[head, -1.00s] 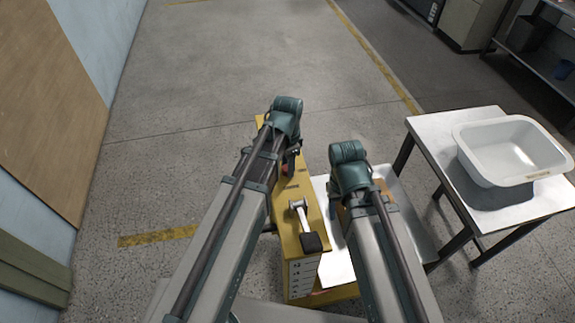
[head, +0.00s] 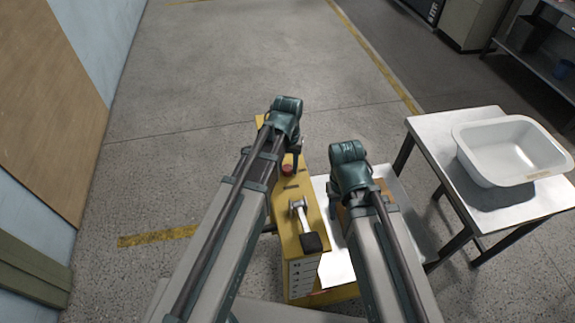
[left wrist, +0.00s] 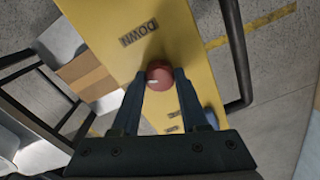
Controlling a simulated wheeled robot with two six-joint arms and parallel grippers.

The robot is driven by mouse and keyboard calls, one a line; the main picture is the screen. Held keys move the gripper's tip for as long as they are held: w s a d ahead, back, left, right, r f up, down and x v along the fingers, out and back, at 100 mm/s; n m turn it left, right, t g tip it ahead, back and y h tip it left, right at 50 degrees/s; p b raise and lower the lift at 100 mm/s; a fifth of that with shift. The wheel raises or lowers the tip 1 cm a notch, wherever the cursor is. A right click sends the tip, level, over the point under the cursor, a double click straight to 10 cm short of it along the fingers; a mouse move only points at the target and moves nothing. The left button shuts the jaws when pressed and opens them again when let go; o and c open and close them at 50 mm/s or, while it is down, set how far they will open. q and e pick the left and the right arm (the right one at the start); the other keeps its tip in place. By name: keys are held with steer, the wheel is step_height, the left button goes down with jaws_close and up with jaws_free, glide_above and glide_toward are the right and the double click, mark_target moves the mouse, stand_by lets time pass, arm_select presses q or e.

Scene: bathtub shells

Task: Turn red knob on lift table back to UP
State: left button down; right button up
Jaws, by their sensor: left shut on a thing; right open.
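The red knob (head: 287,169) stands on the yellow top of the lift table's control box (head: 284,203). In the left wrist view the knob (left wrist: 160,77) sits between the two dark fingertips, with a white mark on its left side. My left gripper (left wrist: 157,76) is shut on it. A DOWN label (left wrist: 139,33) lies beyond the knob; smaller labels nearer the gripper are unreadable. In the head view my left gripper (head: 295,158) is at the knob, partly hidden by its wrist. My right gripper (head: 336,203) is open, right of the box, its fingertips mostly hidden.
A lever with a black handle (head: 311,242) lies on the box nearer me. A white surface (head: 340,268) is beside the box, under my right arm. A white tub shell (head: 512,150) stands on a table (head: 425,127) at the right. The floor beyond is clear.

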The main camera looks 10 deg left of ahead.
mark_target(287, 168)
arm_select(q)
steer(key=shift+n, duration=2.2)
steer(key=shift+c, duration=2.1)
jaws_free()
steer(key=shift+r, duration=0.15)
step_height(287, 168, up, 14)
steer(key=p, duration=1.4)
steer(key=shift+f, duration=0.25)
